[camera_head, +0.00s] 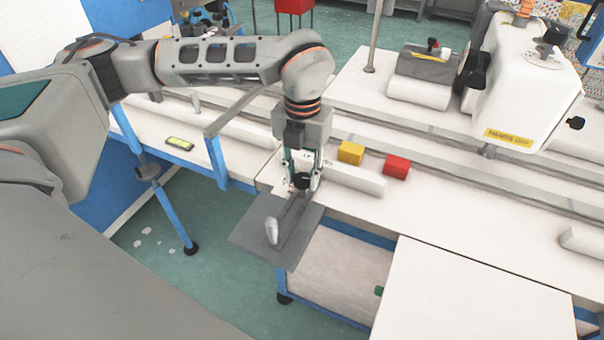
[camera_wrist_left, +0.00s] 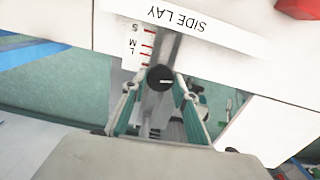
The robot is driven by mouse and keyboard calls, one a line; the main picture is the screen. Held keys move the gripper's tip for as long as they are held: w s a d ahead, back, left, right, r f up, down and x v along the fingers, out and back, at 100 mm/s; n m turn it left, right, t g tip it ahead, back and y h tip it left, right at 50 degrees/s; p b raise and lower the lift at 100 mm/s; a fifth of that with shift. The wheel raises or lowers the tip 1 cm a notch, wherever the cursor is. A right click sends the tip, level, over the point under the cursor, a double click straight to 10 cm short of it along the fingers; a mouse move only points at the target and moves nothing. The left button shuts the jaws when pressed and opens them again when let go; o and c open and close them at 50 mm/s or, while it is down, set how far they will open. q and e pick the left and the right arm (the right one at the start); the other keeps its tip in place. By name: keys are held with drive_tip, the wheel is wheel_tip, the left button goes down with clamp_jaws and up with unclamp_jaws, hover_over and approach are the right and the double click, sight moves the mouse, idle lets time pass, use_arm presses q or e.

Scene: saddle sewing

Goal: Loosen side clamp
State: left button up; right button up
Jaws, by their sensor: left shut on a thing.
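The side clamp's black round knob (camera_wrist_left: 160,78) sits on a grey metal bar in the left wrist view, beside a white scale with red marks and the letters S, M, L (camera_wrist_left: 140,45). A label reading "SIDE LAY" (camera_wrist_left: 188,20) is next to it. My left gripper (camera_head: 302,184) points down over the table's front edge in the head view. Its fingers are shut on the knob, one on each side. In the head view the knob (camera_head: 301,181) is partly hidden between the fingers. A grey plate (camera_head: 250,232) with a light handle lies just in front of it. My right gripper is not in view.
A yellow block (camera_head: 350,152) and a red block (camera_head: 396,166) stand on the white table right of the gripper. A white sewing machine head (camera_head: 520,85) is at the right back. A yellow-green device (camera_head: 180,144) lies at left.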

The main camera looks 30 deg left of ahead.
sight(302, 179)
use_arm(q)
drive_tip(key=shift+n, duration=0.3)
drive_tip(key=o, duration=1.1)
wheel_tip(302, 179, up, 12)
idle(0.7)
